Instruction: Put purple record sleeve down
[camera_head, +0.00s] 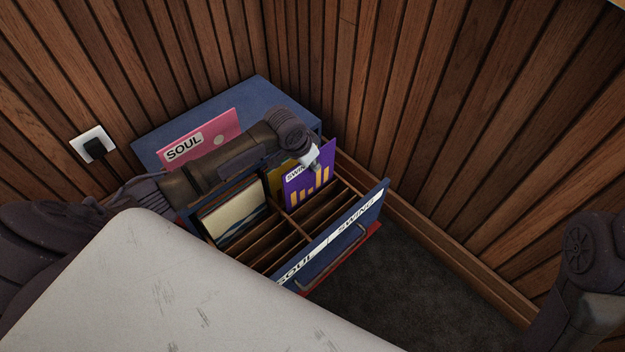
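The purple record sleeve (308,188) with yellow bars and a "SWING" label stands upright in the right part of an open drawer (345,232). My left gripper (311,166) is at the top edge of the purple sleeve, with its arm reaching across from the left. The fingers are small and partly hidden, so I cannot tell whether they grip the sleeve. The sleeve's lower edge is down among the slots. My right arm (590,270) shows at the right edge; its fingertips are not visible.
The blue cabinet (165,142) stands in a wood-panelled corner. A pink "SOUL" sleeve (226,128) stands behind my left arm. A pale sleeve (234,214) fills the drawer's left part; a yellow one (273,184) is beside the purple one. Several front slots are empty. A white surface (170,290) fills the lower left.

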